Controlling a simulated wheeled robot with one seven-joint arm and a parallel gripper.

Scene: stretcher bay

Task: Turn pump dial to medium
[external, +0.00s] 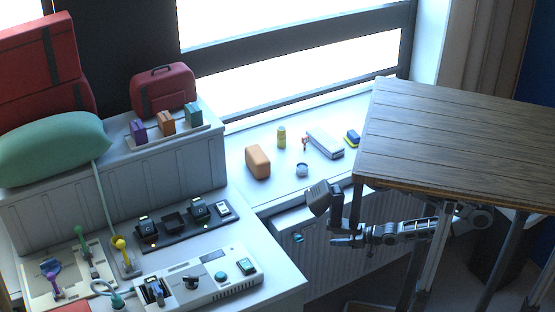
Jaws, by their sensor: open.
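A pale grey console, which looks like the pump (218,296), lies at the front of the white counter. A black knob, apparently the dial (191,283), sits on its top face. Its setting marks are too small to read.
A dark tray of devices (187,228) lies behind the console. A tubing board (68,276) and a yellow fitting (122,254) stand to its left. A wooden tabletop (460,140) overhangs my arm. An orange block (257,161) and small items occupy the windowsill.

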